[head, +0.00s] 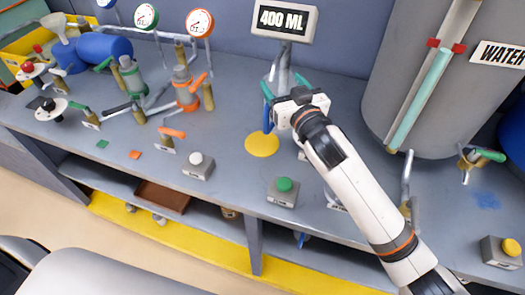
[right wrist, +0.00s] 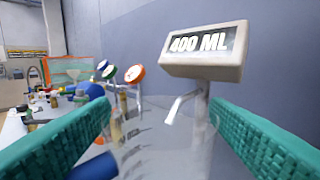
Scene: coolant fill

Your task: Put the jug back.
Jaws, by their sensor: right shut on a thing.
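My right gripper (head: 284,86) reaches in over the bench and is shut on the clear jug (head: 279,70), below the 400 ML display. The jug is see-through and partly hidden by my gripper. A blue part (head: 267,118), which looks like its handle, hangs beside the gripper. In the right wrist view the jug (right wrist: 160,130) shows faintly between the two teal finger pads, with blue (right wrist: 95,167) at lower left. A yellow disc (head: 262,145) lies flat on the bench just in front of the jug. My left gripper is not in view.
The 400 ML display (head: 284,19) stands on a post with a spout (right wrist: 180,105) behind the jug. A large grey WATER tank (head: 410,75) is at right. Valves and gauges (head: 200,23) fill the left. Grey boxes with green (head: 284,184) and white (head: 196,160) buttons stand in front.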

